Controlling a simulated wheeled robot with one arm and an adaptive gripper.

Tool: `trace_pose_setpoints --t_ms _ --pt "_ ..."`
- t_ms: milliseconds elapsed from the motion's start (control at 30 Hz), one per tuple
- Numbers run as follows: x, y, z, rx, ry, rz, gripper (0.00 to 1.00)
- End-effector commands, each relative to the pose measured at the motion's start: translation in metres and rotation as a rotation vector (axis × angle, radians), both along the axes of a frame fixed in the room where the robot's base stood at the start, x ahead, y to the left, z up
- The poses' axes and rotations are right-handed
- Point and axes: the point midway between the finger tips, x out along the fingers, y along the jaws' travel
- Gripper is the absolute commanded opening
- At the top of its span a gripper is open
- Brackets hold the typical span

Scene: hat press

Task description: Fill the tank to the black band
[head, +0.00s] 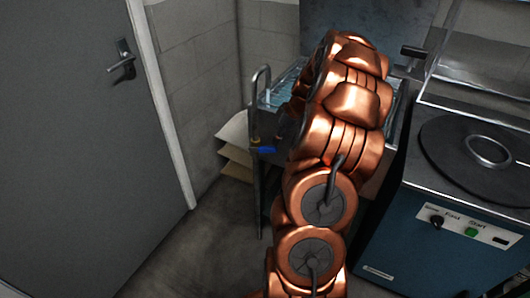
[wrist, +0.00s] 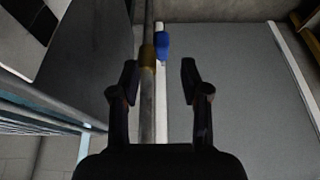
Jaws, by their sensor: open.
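A blue valve handle (head: 266,150) sits by a brass fitting (head: 255,141) on a thin upright pipe (head: 254,112) with a bent top. The handle shows in the wrist view (wrist: 162,45), with the brass fitting (wrist: 148,55) on the pipe (wrist: 148,95) to its left. My gripper (wrist: 160,82) is open, its fingers pointing toward the handle. Handle and pipe appear between the fingers in the picture; I see no clear contact, and the depth is uncertain. My arm hides the gripper in the head view. I cannot make out the tank or its black band.
A blue machine (head: 400,235) with a round dark plate, a green button and a black knob stands on the right. A grey door (head: 85,150) is at left. A metal bench (head: 272,97) is partly behind my arm. Bare floor (head: 205,255) lies between door and bench.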

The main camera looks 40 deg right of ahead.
Motion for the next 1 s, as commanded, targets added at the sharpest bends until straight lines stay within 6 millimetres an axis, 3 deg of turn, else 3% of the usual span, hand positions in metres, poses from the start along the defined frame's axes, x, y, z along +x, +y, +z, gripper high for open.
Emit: trace_pose_setpoints --t_ms 167,600,1000 --pt "0.006 0.005 -0.011 0.003 0.003 0.008 0.46" --pt "0.026 0.011 -0.062 0.003 0.003 0.004 0.46" --pt "0.028 0.010 -0.069 0.001 0.001 0.002 0.43"
